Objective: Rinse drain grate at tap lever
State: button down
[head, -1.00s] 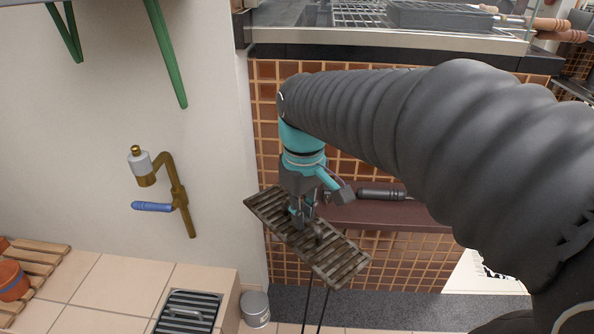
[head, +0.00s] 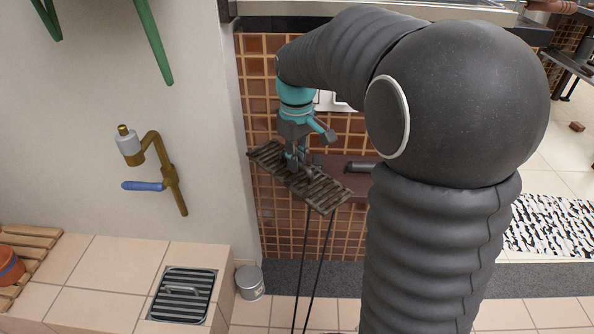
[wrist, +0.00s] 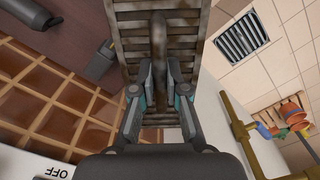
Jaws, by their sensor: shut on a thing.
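A dirty slatted drain grate (head: 322,195) hangs in the air in front of the tiled grill base. My gripper (head: 298,168) is shut on the bar handle on its top. In the wrist view the grate (wrist: 185,42) and its handle run between my gripper's fingers (wrist: 159,95). The brass tap (head: 165,160) with a blue lever (head: 143,186) is on the white wall, left of the grate and apart from it. The tap's pipe also shows in the wrist view (wrist: 238,125).
A slotted drain (head: 182,294) with a handle is set in the tiled ledge at lower left. A small metal tin (head: 250,282) stands beside the ledge. A wooden slatted rack (head: 30,240) with a terracotta pot (head: 9,265) is at far left. A dark red shelf (head: 350,186) is behind the grate.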

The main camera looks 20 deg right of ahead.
notch_tip(320, 180, down, 3)
jog(key=shift+f, duration=0.2)
jog(key=shift+w+d+f, duration=0.1)
jog(key=shift+w+f, duration=0.1)
jog(key=shift+f, duration=0.15)
jog(key=c, duration=1.2)
grip_release()
